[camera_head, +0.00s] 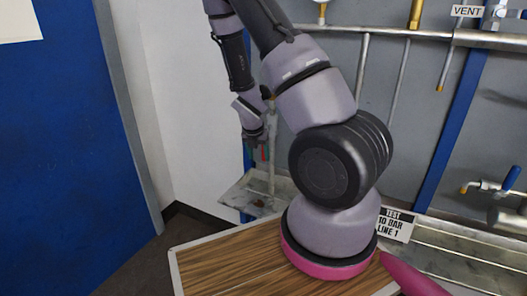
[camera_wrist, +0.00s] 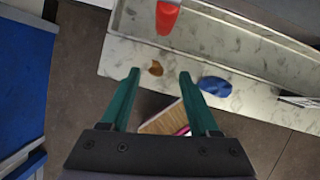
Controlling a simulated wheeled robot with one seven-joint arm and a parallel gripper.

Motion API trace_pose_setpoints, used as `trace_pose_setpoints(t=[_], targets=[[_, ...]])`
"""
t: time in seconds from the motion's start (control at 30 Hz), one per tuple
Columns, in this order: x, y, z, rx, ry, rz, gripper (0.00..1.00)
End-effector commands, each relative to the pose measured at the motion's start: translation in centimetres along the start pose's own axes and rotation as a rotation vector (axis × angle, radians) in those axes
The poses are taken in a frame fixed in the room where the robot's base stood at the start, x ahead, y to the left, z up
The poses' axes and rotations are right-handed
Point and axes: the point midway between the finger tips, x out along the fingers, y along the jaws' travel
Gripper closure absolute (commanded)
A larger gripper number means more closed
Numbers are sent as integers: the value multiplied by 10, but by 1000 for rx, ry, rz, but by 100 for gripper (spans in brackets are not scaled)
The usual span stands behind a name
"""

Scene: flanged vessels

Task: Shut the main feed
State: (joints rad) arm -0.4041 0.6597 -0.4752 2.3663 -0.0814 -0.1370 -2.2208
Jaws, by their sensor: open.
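No label reading main feed shows in either view, so I cannot tell which valve it is. My gripper (camera_wrist: 160,74) is open, its two green fingers apart, with nothing seen held between them. In the wrist view a red piece (camera_wrist: 167,17) lies beyond the fingertips, over a pale stained trough. In the head view my gripper (camera_head: 258,142) hangs above the trough's left end, small and partly unclear.
The trough (camera_head: 237,197) runs along the wall. At right are a blue lever (camera_head: 511,178) on a brass-ended pipe, a VENT label (camera_head: 466,11) and a TEST 10 BAR LINE 1 sign (camera_head: 393,224). A brass fitting (camera_head: 417,14) is above. A blue door (camera_head: 75,130) is left.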

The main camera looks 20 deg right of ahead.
Motion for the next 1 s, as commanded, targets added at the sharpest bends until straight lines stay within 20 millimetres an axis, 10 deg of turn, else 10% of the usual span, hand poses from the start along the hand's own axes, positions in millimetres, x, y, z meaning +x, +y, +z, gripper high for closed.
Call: trace_pose_setpoints(t=[0.33, 0.9, 1.0], targets=[[28, -1, 66, 6, -1, 0, 38], [57, 0, 65, 2, 0, 0, 38], [57, 0, 65, 2, 0, 0, 69]])
